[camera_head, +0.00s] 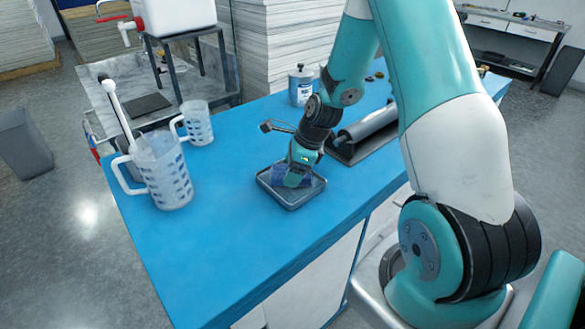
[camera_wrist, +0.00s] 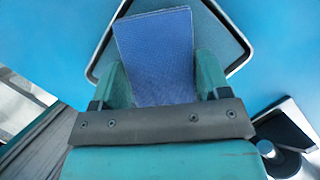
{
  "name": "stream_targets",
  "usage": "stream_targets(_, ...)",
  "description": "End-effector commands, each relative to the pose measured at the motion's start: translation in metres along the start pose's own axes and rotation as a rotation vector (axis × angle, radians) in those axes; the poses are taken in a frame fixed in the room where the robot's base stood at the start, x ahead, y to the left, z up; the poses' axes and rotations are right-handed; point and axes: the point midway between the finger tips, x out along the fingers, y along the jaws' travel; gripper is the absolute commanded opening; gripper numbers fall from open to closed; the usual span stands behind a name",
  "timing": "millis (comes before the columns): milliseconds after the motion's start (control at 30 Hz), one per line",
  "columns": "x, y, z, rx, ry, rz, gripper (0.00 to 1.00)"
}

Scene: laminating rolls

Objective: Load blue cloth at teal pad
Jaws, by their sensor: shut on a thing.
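A blue cloth (camera_wrist: 155,50) is flat and roughly rectangular, and stands out beyond my fingers in the wrist view. My gripper (camera_wrist: 163,82) is shut on it, with one teal finger on each side. In the head view my gripper (camera_head: 296,172) points down at a grey shallow tray (camera_head: 290,203) on the blue table, and the cloth (camera_head: 278,174) shows at its tip, in or just above the tray. I cannot tell whether it touches the tray floor. The tray rim also shows behind the cloth in the wrist view (camera_wrist: 243,42). I cannot make out a separate teal pad.
Two clear jugs, a large one (camera_head: 168,178) with a white-handled tool and a smaller one (camera_head: 197,125), stand at the left. A canister (camera_head: 300,88) stands behind my gripper. A grey roller (camera_head: 368,128) lies to the right. The table's front left is clear.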

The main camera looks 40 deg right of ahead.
Motion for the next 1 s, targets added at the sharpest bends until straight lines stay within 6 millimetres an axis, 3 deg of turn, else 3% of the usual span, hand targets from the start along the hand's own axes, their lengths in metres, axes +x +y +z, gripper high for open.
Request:
stream_targets(733,-0.061,0.0,0.025,-0.001,-0.001,-0.001,0.51)
stream_targets(1000,-0.064,0.0,0.026,-0.001,-0.001,-0.001,0.51)
